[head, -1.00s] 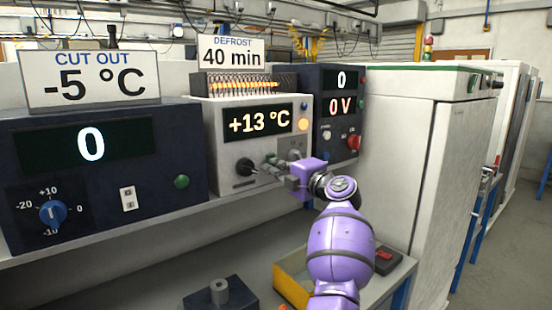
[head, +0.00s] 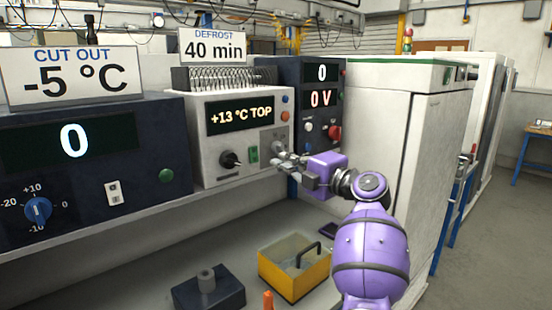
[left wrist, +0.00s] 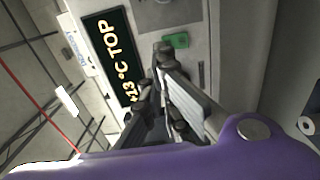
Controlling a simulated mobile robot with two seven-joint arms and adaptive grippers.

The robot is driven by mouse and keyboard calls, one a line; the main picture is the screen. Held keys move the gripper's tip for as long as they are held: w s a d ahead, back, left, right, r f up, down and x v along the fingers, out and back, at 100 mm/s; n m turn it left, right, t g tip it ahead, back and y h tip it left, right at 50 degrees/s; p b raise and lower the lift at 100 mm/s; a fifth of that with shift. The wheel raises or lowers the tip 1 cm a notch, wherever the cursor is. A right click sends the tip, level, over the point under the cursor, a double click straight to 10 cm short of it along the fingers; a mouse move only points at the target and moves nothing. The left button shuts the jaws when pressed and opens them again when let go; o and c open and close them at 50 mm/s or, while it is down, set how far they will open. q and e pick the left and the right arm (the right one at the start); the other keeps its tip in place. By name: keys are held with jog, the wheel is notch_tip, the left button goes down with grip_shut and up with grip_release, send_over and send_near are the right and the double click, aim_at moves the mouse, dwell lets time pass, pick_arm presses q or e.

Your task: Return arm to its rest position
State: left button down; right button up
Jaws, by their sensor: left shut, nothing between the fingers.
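My left gripper (head: 280,162) is shut and empty, in front of the lower right of the white control unit (head: 205,155). In the left wrist view its fingers (left wrist: 163,75) point at that unit's panel, beside a green rocker switch (left wrist: 177,41). The panel display (head: 240,115) reads "+13 °C TOP". A gap to the panel is hard to judge. My purple forearm reaches in from the lower right. My right gripper is not in view.
A dark blue unit (head: 170,150) showing 0 stands left. Another (head: 308,100) showing 0 V stands behind the gripper. A white cabinet (head: 390,130) is right. Below lie a yellow box (head: 280,277) and a dark block (head: 190,297). Bench room lies between the units and box.

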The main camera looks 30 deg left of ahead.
pick_arm(q)
jog(key=shift+s+d+r, duration=0.1)
jog(key=shift+s+d, duration=0.05)
jog(key=shift+d, duration=0.25)
jog(key=shift+s+d+r, duration=0.1)
jog(key=shift+s+d, duration=0.05)
jog(key=shift+d, duration=0.25)
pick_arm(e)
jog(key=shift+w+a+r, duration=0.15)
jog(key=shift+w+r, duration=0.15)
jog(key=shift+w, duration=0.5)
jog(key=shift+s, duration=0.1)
